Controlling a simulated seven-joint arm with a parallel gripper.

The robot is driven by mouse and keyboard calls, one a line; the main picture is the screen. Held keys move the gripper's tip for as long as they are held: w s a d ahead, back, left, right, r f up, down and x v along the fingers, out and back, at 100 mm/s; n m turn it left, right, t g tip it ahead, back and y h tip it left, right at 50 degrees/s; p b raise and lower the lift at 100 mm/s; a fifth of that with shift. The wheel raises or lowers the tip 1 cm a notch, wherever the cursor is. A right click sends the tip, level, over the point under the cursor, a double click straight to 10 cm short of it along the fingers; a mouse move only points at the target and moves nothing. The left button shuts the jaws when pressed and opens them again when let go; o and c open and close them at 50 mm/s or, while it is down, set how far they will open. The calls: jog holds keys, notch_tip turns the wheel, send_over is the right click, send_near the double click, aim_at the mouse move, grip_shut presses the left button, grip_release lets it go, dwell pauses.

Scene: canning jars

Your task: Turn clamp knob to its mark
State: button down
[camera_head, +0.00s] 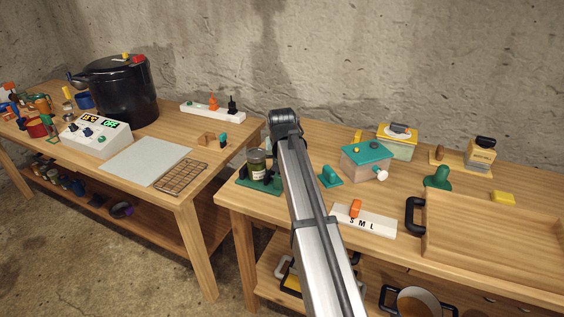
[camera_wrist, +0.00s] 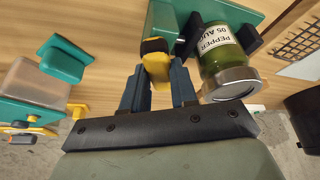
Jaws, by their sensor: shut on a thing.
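My gripper (camera_wrist: 157,80) is shut on the clamp knob (camera_wrist: 156,66), a yellow piece with a dark end, with one finger on each side. The knob is in front of the green clamp (camera_wrist: 163,22) in the wrist view. A green jar (camera_wrist: 224,55) with a metal lid and a label reading PEPPER stands between dark clamp pads, just right of my gripper. In the head view the jar (camera_head: 257,167) stands on the green clamp base (camera_head: 262,187), and my arm hides the knob and my fingers. I cannot make out the knob's mark.
In the head view a green-lidded box (camera_head: 366,163), a green block (camera_head: 330,176) and an S M L board (camera_head: 363,220) are right of my arm. A wooden tray (camera_head: 490,235) fills the right side. A wire rack (camera_head: 181,178) lies on the left table.

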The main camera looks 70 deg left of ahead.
jog(key=m, duration=0.2)
jog(key=m+t+h, duration=0.1)
jog(key=m, duration=0.1)
jog(key=m+t, duration=0.1)
jog(key=m, duration=0.1)
jog(key=shift+s+f+h, duration=0.2)
jog(key=shift+f+h, duration=0.05)
jog(key=shift+h, duration=0.15)
jog(key=m+h, duration=0.1)
jog(key=m, duration=0.2)
jog(key=m+h, duration=0.1)
jog(key=m, duration=0.2)
jog(key=shift+a+m+t, duration=0.2)
jog(key=shift+m+t, duration=0.2)
jog(key=m+h, duration=0.1)
jog(key=m, duration=0.2)
jog(key=m+h, duration=0.1)
jog(key=m, duration=0.2)
jog(key=shift+a+h, duration=0.15)
jog(key=shift+h, duration=0.15)
jog(key=m+g+h, duration=0.1)
jog(key=m, duration=0.4)
jog(key=shift+m+g+h, duration=0.4)
jog(key=shift+f, duration=0.1)
jog(key=c, duration=0.9)
grip_release()
jog(key=shift+w, duration=0.1)
jog(key=shift+a, duration=0.1)
jog(key=shift+r, duration=0.2)
